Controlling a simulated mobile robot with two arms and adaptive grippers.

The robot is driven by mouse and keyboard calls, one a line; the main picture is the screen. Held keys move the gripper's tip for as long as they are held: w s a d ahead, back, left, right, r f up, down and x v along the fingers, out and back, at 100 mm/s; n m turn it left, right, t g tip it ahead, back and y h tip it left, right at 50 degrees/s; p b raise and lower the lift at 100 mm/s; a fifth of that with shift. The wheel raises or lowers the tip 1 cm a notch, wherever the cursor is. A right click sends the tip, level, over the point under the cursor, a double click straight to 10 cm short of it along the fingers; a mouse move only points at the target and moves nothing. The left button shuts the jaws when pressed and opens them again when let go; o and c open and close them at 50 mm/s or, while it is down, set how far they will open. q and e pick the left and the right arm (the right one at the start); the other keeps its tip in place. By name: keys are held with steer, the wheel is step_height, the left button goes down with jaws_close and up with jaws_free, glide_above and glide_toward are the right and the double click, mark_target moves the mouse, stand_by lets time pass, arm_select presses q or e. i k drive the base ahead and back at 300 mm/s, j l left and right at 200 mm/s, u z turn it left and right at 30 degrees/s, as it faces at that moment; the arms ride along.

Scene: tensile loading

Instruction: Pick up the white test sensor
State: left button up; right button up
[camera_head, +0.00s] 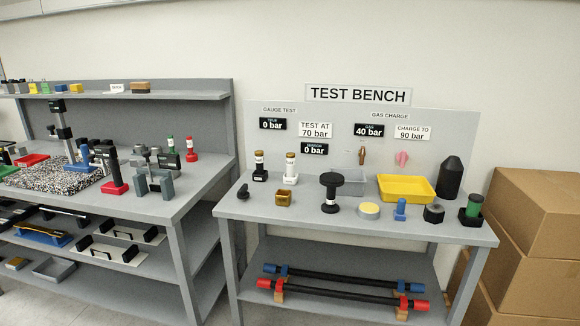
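The likely white test sensor (291,169) stands upright on the test bench (330,222), toward the back left. It has a pale cylinder with a brown band on top and a white base. Nothing is seen touching the white one. Neither of my grippers shows in the head view.
A small brass block (284,199) and a black knobbed post (330,192) stand in front. A grey bin (352,187), yellow tray (407,199) and black cylinder (449,178) are to the right. A cluttered workbench (160,207) stands left; cardboard boxes (540,215) are at right.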

mark_target(290, 157)
steer(key=i+z, duration=0.25)
steer(key=i, duration=0.7)
